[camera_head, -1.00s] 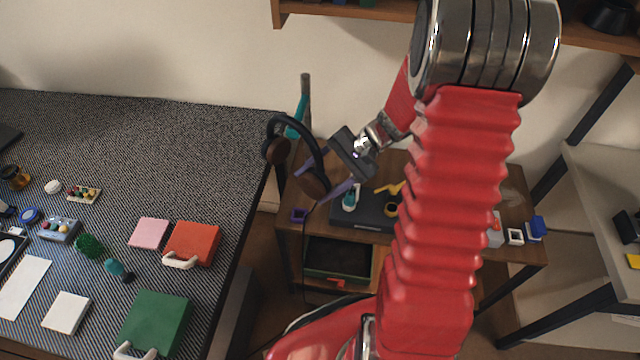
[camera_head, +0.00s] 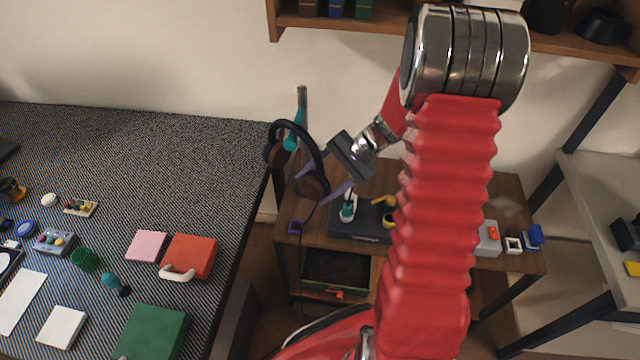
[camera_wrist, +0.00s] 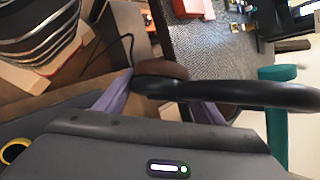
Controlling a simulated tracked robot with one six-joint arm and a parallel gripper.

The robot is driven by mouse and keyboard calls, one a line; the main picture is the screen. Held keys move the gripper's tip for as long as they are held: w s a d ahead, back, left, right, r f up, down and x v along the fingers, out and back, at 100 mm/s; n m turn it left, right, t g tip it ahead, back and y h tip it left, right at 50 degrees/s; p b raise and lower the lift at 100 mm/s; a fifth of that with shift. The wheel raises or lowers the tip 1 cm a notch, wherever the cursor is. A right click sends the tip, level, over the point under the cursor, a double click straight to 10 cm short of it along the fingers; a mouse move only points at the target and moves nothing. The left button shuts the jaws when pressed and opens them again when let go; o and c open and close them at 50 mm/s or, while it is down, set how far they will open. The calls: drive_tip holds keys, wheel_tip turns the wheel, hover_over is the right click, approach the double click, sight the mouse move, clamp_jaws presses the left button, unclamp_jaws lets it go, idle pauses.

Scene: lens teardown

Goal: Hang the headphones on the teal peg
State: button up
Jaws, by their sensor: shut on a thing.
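The headphones (camera_head: 318,158) have a black headband and brown ear cups. My gripper (camera_head: 324,177) is shut on the headband near one ear cup, with its purple fingers on either side. The teal peg (camera_head: 292,138) is on a grey upright post at the table's right edge. In the head view the headband arches across the peg, with an ear cup on each side; I cannot tell whether they touch. In the wrist view the headband (camera_wrist: 235,93) crosses in front of the teal peg (camera_wrist: 277,130), and a brown ear cup (camera_wrist: 160,69) shows near the fingers.
The dark patterned table (camera_head: 180,160) at left holds a red box (camera_head: 190,252), a green box (camera_head: 152,332) and small items. A low wooden shelf unit (camera_head: 440,190) stands below my gripper. A wall shelf (camera_head: 390,28) is above.

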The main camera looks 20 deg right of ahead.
drive_tip(key=shift+w+d+f, duration=0.15)
drive_tip(key=shift+w+f, duration=0.1)
drive_tip(key=shift+f, duration=0.2)
idle(0.5)
drive_tip(key=o, duration=1.3)
drive_tip(key=shift+o, duration=0.2)
drive_tip(key=shift+d, duration=0.1)
drive_tip(key=v, duration=1.3)
drive_tip(key=shift+d+r, duration=0.2)
drive_tip(key=shift+r, duration=0.05)
drive_tip(key=shift+s, duration=0.1)
